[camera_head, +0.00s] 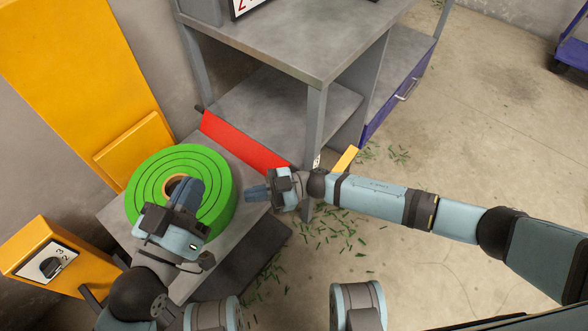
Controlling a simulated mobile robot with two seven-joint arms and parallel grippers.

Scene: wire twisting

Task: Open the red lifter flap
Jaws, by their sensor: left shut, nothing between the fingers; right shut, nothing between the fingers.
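The red lifter flap (240,144) is a long red strip on the far edge of the grey platform, in front of the grey workbench. It slants from upper left down to the right. My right gripper (250,192) is shut and empty, just below the flap's right part, pointing left over the platform. I cannot tell whether it touches anything. My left gripper (184,194) is shut and empty above the green coil (221,179), covering part of its middle.
A grey workbench (290,40) with a lower shelf stands behind the flap. A yellow column (85,60) and a yellow box with a dial (45,262) are at left. Green scraps (330,228) lie on the floor. A blue cart (572,52) stands far right. The right floor is mostly clear.

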